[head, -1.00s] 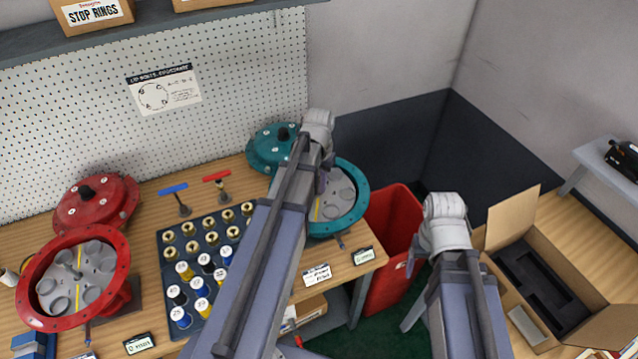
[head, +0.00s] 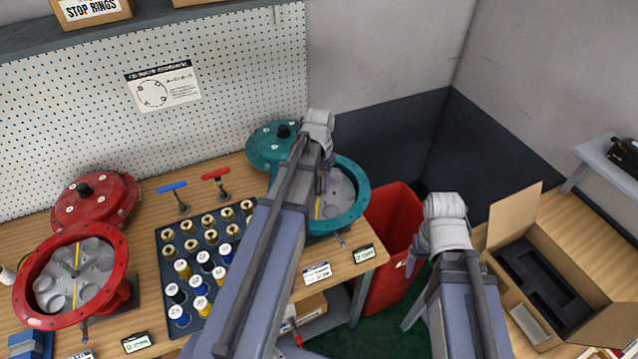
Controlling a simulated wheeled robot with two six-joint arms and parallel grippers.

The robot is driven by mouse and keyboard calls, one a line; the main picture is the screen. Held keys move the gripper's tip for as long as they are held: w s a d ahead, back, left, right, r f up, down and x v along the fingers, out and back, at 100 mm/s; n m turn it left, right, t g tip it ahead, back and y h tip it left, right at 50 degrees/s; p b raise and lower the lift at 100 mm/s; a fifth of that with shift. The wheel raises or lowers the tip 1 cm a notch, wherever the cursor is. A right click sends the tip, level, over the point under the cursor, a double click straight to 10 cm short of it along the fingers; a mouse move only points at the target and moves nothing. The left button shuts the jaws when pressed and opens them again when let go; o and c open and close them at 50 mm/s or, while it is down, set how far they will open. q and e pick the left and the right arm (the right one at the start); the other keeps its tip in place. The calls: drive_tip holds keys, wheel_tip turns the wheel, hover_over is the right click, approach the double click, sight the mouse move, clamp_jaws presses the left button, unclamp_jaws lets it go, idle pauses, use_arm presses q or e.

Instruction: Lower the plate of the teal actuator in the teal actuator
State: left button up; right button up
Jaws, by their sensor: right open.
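The teal actuator (head: 363,202) stands open on the bench, its round teal lid (head: 268,148) tipped back behind it. A grey plate (head: 341,188) with round recesses shows inside its ring, with a yellow strip on it. My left arm crosses in front of the actuator and hides its left part. My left gripper (head: 323,184) is over the actuator's opening, mostly hidden behind its own wrist. I cannot tell whether it touches the plate or how its jaws stand. My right gripper (head: 411,264) is open beside the red bin, away from the actuator.
A red actuator (head: 122,262) stands open at the left. A dark tray (head: 212,324) of brass parts and colored-capped cylinders lies between them. Two small hand tools (head: 216,182) stand behind it. A red bin (head: 393,225) and an open cardboard box (head: 517,215) are at the right.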

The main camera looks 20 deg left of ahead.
use_arm(q)
drive_tip(key=shift+o, duration=0.7)
wheel_tip(320, 180, up, 8)
drive_tip(key=p, duration=0.8)
drive_tip(key=shift+f, duration=0.1)
